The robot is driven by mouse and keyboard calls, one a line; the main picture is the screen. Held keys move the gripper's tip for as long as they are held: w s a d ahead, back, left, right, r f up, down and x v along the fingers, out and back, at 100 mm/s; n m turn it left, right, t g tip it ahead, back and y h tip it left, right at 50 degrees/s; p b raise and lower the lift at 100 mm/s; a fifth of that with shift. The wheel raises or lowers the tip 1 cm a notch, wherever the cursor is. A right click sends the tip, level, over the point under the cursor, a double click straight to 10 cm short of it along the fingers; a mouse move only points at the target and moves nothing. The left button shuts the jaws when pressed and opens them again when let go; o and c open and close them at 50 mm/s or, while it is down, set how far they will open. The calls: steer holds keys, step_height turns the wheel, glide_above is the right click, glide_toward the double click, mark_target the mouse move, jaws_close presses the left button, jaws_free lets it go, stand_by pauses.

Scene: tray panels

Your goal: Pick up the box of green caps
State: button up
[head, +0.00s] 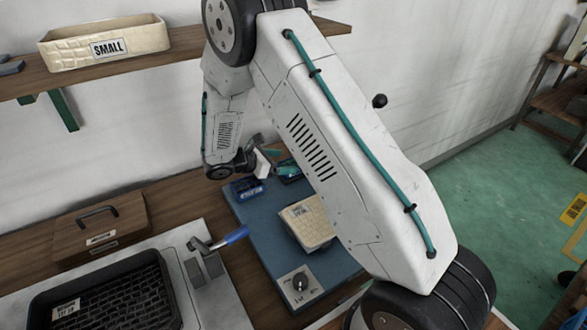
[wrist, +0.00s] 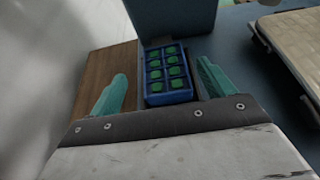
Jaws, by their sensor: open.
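The box of green caps (wrist: 168,86) is a small blue box with green round caps in two columns. In the wrist view it lies beyond and between the two teal fingers of my gripper (wrist: 162,70). The fingers are apart, with a gap on either side of the box. I cannot tell how far above or short of it they are. In the head view my gripper (head: 278,163) is at the back of the blue mat (head: 262,235), partly behind my arm. I cannot make out the green caps there.
A dark blue bin (wrist: 172,14) stands right beyond the box in the wrist view. A beige basket (head: 307,224) sits on the mat, to the right in the wrist view. A blue labelled container (head: 247,190) is at the mat's back left. A wall rises close behind. A shelf holds a SMALL basket (head: 104,42).

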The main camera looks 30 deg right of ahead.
mark_target(294, 164)
steer(key=x, duration=0.5)
steer(key=shift+s+f, duration=0.1)
steer(key=shift+s, duration=0.15)
steer(key=c, duration=1.1)
steer(key=shift+c, duration=0.2)
